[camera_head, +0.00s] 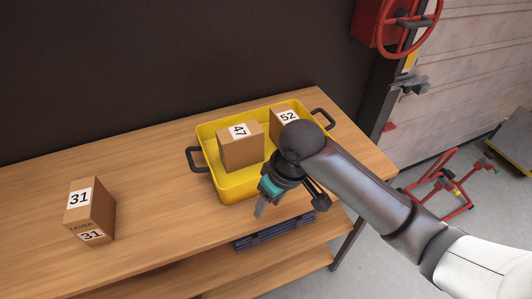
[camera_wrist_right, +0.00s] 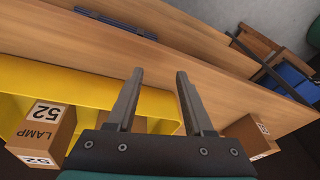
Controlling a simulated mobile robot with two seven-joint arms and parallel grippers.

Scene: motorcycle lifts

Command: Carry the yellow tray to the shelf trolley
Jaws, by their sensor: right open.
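The yellow tray (camera_head: 236,191) with black handles sits on a wooden bench in the head view. It holds a box marked 47 (camera_head: 241,153) and a box marked 52 (camera_head: 278,122), partly hidden by my right arm. My right gripper (camera_head: 263,208) is open and empty, pointing down by the tray's front right side. In the right wrist view the open fingers (camera_wrist_right: 159,80) show nothing between them but the background; the tray (camera_wrist_right: 65,85) lies behind and to the left. My left gripper is out of view. I cannot make out the shelf trolley.
A box marked 31 (camera_head: 90,210) stands on the bench (camera_head: 150,215) left of the tray. A blue folded item (camera_head: 274,231) lies on the lower shelf. A red stand (camera_head: 445,183) is on the floor at right.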

